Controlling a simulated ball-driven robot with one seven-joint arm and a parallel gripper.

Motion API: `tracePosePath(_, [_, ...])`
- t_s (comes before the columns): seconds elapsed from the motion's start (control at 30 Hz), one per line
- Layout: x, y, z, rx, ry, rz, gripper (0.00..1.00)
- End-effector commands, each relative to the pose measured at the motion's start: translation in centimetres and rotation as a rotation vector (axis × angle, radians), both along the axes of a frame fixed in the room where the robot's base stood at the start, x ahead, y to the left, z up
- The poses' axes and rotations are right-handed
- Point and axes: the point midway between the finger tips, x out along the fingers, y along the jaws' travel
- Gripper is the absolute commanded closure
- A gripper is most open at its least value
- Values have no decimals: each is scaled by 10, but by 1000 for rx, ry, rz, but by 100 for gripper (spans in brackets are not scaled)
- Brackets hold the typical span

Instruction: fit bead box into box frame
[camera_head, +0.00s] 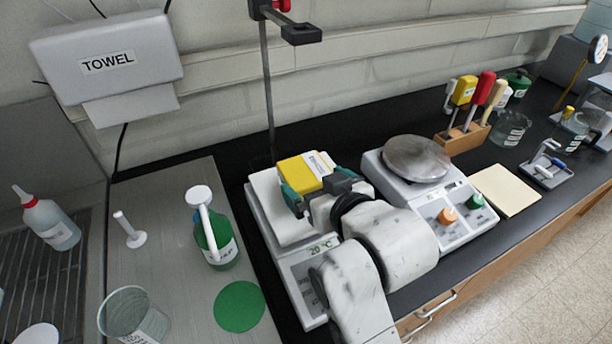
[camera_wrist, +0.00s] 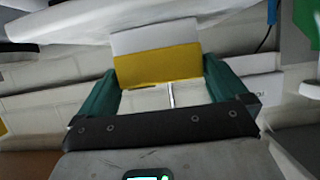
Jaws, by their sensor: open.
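A yellow box with a white end (camera_head: 303,170) is over the white plate of the left balance; I take it to be the bead box. In the wrist view the box (camera_wrist: 158,66) shows its yellow and white faces ahead of and between my fingertips. My gripper (camera_head: 314,186) has teal fingers, one at each side of the box. In the wrist view my gripper (camera_wrist: 160,75) is open. I cannot tell whether the fingers touch the box or whether it rests on the plate. I cannot make out a box frame with certainty.
The left balance (camera_head: 297,277) stands beneath my arm, with a hot plate (camera_head: 436,207) to its right. A green bottle (camera_head: 221,245) and green disc (camera_head: 239,306) are at left. A stand's thin rod (camera_head: 267,90) rises behind. A wooden tool holder (camera_head: 462,139) is at back right.

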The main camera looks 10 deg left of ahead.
Motion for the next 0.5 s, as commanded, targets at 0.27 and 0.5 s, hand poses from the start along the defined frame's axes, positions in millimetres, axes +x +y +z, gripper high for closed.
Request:
tracePosePath(0.27, [2,1,-1,1,-1,0,1])
tracePosePath(0.5, [1,1,-1,-1,-1,0,24])
